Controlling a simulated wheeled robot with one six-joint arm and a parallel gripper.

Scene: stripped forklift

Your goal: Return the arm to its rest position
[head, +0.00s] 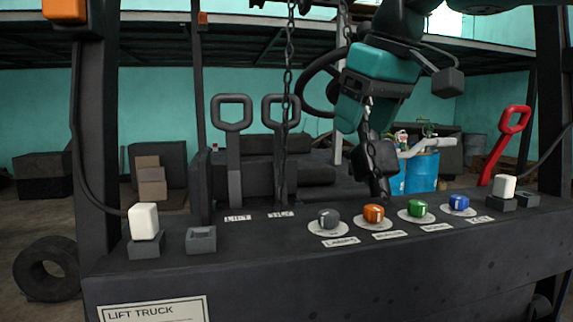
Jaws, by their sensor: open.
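My gripper (378,170) hangs from the teal and black end of my arm at the upper right of the head view. Its dark fingers point down above the console (250,258), over the row of knobs, close to the orange knob (373,213) and the green knob (417,208). It holds nothing that I can see. I cannot tell from this view whether a fingertip touches the console behind the knobs.
A grey knob (328,218) and a blue knob (459,203) share the row. Two dark levers (233,140) stand left and a red lever (507,140) right. A chain (288,80) hangs in the middle. Dark posts (95,130) flank the console.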

